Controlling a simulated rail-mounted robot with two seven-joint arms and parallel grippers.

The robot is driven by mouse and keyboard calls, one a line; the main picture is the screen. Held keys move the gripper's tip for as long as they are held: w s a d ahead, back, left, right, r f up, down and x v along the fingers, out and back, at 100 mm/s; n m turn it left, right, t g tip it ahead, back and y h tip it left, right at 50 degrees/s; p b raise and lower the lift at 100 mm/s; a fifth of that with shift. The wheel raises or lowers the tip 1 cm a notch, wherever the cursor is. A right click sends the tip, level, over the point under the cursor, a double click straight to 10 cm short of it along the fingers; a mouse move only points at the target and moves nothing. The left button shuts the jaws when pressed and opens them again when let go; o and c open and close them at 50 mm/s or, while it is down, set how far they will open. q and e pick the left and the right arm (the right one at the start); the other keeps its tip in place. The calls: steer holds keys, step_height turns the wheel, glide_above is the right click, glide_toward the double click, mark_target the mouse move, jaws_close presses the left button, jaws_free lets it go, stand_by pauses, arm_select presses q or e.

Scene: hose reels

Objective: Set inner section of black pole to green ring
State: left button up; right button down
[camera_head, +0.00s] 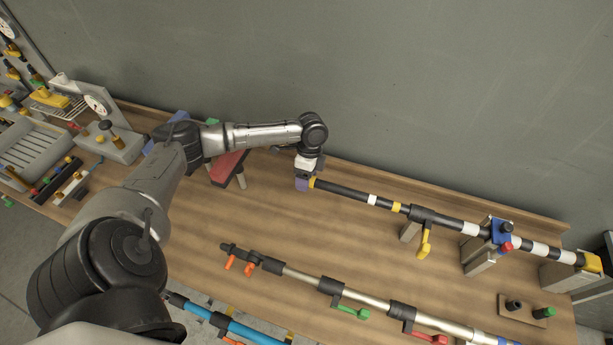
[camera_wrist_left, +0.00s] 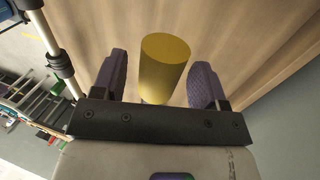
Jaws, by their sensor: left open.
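The black pole (camera_head: 345,191) lies along the back of the bench, with white and yellow bands on it. Its left end has a yellow tip (camera_head: 312,183). I cannot make out a green ring on it. A yellow lever (camera_head: 425,243) hangs from a black clamp on the pole. My left gripper (camera_head: 303,184) is at the pole's left end. In the left wrist view, my left gripper (camera_wrist_left: 160,70) is open, its purple finger pads on either side of the yellow cylindrical tip (camera_wrist_left: 165,62), with gaps at both sides. My right gripper is not in view.
Grey stands and a blue clamp (camera_head: 501,231) with a red knob support the pole's right part. A silver pole (camera_head: 303,278) with orange, green and red levers lies nearer. A blue pole (camera_head: 245,329) is at the front edge. A wall rises behind the bench (camera_head: 240,220).

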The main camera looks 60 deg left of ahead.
arm_select(q)
steer(key=c, duration=0.4)
jaws_close()
steer(key=shift+s+a+r+p, duration=0.1)
steer(key=shift+s+a+p, duration=0.1)
steer(key=shift+a+p, duration=0.1)
steer(key=s+a+p, duration=0.1)
steer(key=s+a, duration=0.1)
steer(key=shift+s+a+p, duration=0.25)
steer(key=shift+a+p, duration=0.1)
steer(key=shift+o, duration=2)
jaws_free()
